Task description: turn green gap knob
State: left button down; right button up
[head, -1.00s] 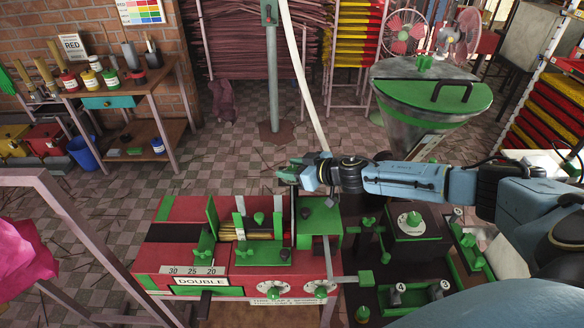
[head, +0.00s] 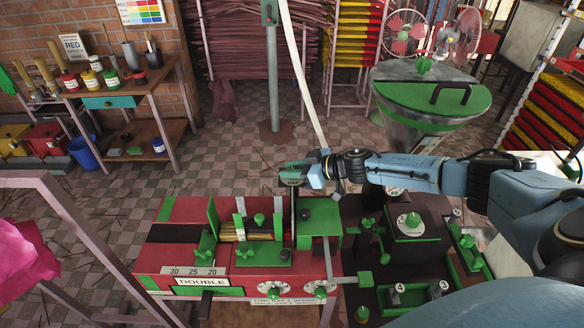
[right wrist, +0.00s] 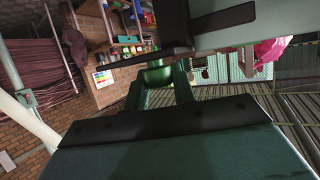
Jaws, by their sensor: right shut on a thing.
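My right gripper (head: 291,178) is above the back edge of the red and green machine (head: 180,255), at the top of a thin upright bar (head: 293,205). In the right wrist view, its two dark-padded fingers close on a green part (right wrist: 184,88), which I take to be the green gap knob. A rounded green piece (right wrist: 158,77) shows just beyond. In the head view the fingers mostly hide the held part. My left gripper is not in view.
Several green knobs, such as one on the front plate (head: 244,254), stand close below. A green-lidded hopper (head: 430,98) stands at the back right. A tool bench (head: 120,88) is at the left.

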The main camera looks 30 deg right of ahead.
jog(key=shift+f+n+g+y+b, duration=0.1)
jog(key=shift+n+g+y+b, duration=0.65)
jog(key=shift+n+y, duration=0.35)
jog(key=shift+n+g+y+b, duration=0.7)
jog(key=shift+n+g+b, duration=0.35)
jog(key=shift+n, duration=0.05)
jog(key=o, duration=1)
jog(key=shift+s, duration=0.1)
